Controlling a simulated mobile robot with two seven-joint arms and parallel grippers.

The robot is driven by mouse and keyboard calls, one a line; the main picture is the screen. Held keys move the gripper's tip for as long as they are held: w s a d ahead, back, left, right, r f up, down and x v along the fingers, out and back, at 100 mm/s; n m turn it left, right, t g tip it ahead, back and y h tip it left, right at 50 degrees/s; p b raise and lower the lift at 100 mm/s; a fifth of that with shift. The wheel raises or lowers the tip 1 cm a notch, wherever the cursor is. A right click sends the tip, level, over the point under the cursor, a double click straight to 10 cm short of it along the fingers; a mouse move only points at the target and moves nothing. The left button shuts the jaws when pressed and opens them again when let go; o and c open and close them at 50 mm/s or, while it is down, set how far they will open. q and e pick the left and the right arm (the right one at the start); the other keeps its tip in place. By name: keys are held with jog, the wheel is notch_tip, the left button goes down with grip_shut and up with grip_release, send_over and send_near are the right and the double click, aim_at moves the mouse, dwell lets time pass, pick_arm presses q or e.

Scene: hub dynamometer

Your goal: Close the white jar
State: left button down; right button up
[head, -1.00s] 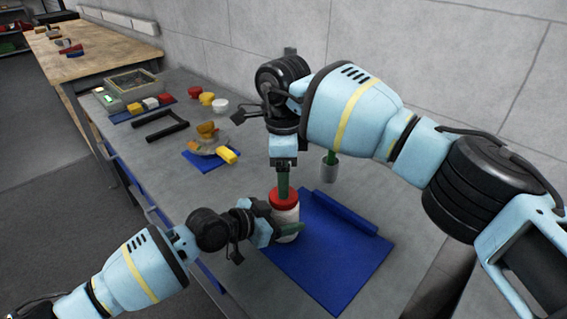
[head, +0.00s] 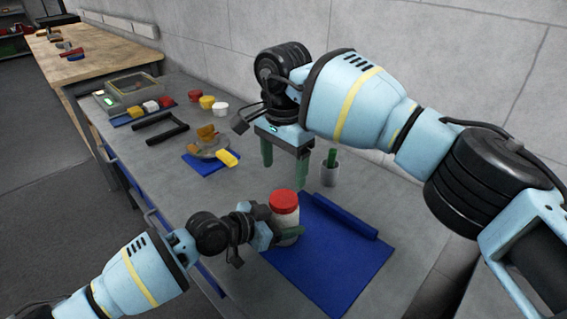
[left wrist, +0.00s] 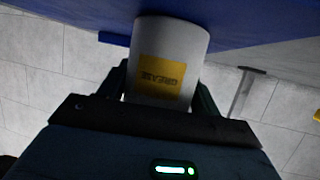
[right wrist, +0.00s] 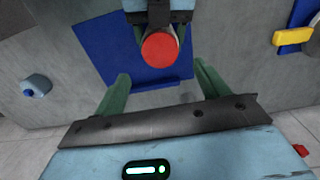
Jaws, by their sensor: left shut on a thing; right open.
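The white jar (head: 287,224) stands on the blue mat (head: 330,262) with the red lid (head: 285,200) seated on its top. In the left wrist view the white jar (left wrist: 170,45) shows a yellow GREASE label. My left gripper (head: 283,232) is shut around the jar's body. My right gripper (head: 284,172) is open and empty, above and behind the jar, with its green fingers wide apart. In the right wrist view the red lid (right wrist: 160,51) lies beyond the open fingertips, apart from them. Whether the lid is fully tight cannot be told.
A grey cup with a green item (head: 330,170) stands behind the mat. The wall is close behind.

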aim_at(284, 198)
jog(key=shift+f, duration=4)
jog(key=shift+c, duration=0.4)
jog(key=c, duration=0.9)
jog(key=m, duration=0.4)
jog(key=shift+m, duration=0.3)
jog(key=m, duration=0.5)
jog(key=shift+c, duration=0.2)
jog(key=o, duration=1.1)
